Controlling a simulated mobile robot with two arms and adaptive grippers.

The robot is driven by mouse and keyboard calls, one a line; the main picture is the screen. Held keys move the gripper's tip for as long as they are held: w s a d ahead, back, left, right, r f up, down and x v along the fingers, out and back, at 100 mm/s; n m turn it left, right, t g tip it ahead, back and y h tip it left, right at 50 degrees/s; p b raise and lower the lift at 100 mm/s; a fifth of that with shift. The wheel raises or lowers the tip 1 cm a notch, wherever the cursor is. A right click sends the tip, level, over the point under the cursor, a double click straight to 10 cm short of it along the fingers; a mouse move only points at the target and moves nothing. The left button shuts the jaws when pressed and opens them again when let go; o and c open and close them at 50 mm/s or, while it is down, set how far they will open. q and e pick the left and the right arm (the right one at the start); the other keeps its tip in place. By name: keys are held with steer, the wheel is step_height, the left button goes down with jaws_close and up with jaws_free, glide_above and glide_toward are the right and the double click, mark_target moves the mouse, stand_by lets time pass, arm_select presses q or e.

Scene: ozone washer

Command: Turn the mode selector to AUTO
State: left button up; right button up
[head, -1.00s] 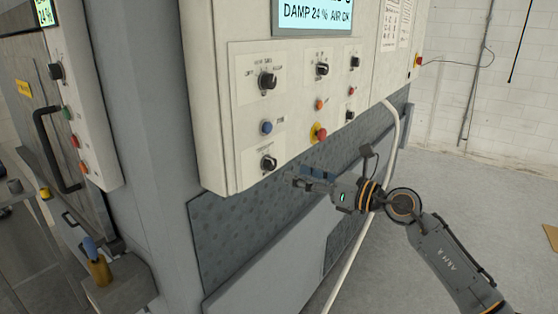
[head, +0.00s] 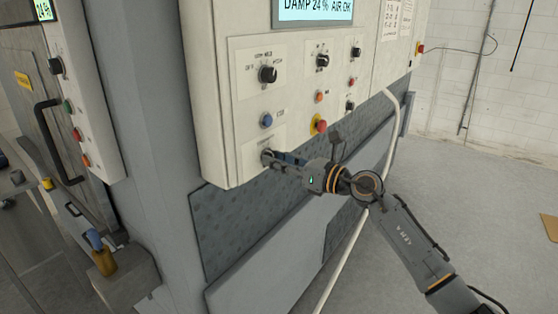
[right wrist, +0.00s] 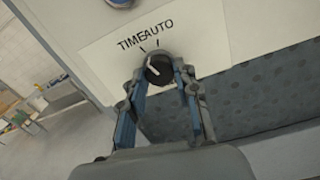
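The mode selector is a black knob with a white pointer line, low on the pale control panel (head: 215,120). In the right wrist view the knob (right wrist: 160,69) sits under the labels TIME and AUTO (right wrist: 146,33), each with a tick mark. Its pointer leans up-left, toward the TIME side. My right gripper (right wrist: 161,82) is open, with its fingertips on either side of the knob; I cannot tell whether they touch it. In the head view my right gripper (head: 270,158) is at the knob and mostly hides it. My left gripper is not in view.
Above the selector are a blue button (head: 266,120), a red emergency button (head: 320,125) and another black knob (head: 268,74). A white hose (head: 391,140) runs down behind my right arm. Open floor lies at the right.

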jaws_close()
steer(key=shift+m+p, duration=3.35)
steer(key=shift+m, duration=0.65)
steer(key=o, duration=1)
jaws_free()
steer(key=shift+o, duration=0.2)
steer(key=shift+s+d, duration=0.1)
